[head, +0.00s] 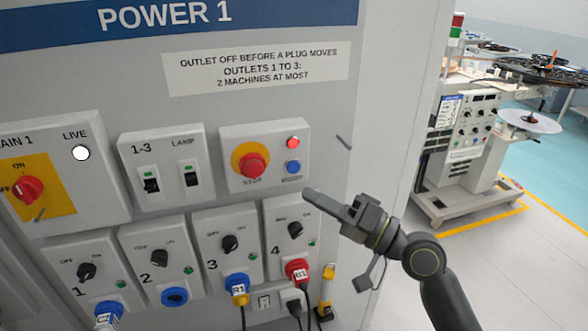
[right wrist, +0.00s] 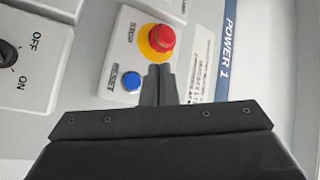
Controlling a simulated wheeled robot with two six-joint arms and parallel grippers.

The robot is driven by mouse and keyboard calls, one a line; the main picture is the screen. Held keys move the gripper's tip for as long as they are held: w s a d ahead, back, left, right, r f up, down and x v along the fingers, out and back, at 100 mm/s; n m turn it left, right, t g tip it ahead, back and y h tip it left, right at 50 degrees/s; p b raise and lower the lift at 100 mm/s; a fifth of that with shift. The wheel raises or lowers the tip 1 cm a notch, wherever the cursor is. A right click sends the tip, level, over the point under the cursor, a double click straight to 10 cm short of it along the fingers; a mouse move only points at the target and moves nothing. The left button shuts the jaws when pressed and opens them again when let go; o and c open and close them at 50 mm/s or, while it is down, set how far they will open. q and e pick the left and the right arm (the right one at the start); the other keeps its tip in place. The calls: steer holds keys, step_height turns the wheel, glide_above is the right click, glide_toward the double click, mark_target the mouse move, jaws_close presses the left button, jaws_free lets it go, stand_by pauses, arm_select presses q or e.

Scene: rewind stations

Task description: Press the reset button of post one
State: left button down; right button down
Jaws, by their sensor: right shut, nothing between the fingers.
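The blue reset button (head: 293,167) sits on a light grey box beside the red stop button (head: 253,166) on its yellow ring, on the POWER 1 panel. In the right wrist view the blue reset button (right wrist: 132,82) shows left of the fingers, with its RESET label and the red stop button (right wrist: 160,38) above. My right gripper (head: 308,193) is shut and empty, just below and right of the reset button in the head view. In the right wrist view its fingertips (right wrist: 160,68) point toward the box; I cannot tell the exact gap. My left gripper is not in view.
A small red light (head: 293,142) shows above the reset button. Switch boxes with knobs and plugs (head: 297,270) line the panel below. The lamp switch box (head: 166,178) is to the left. A machine on a wheeled cart (head: 465,150) stands at right, beyond open floor.

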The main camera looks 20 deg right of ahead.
mark_target(294, 167)
steer(key=w+b, duration=0.1)
steer(key=w, duration=0.5)
steer(key=shift+b, duration=0.3)
steer(key=shift+a, duration=0.1)
steer(key=shift+w, duration=0.1)
stand_by(1.6)
steer(key=shift+w, duration=0.35)
steer(key=shift+w+b, duration=0.35)
steer(key=shift+b, duration=0.1)
stand_by(0.4)
steer(key=shift+s, duration=0.8)
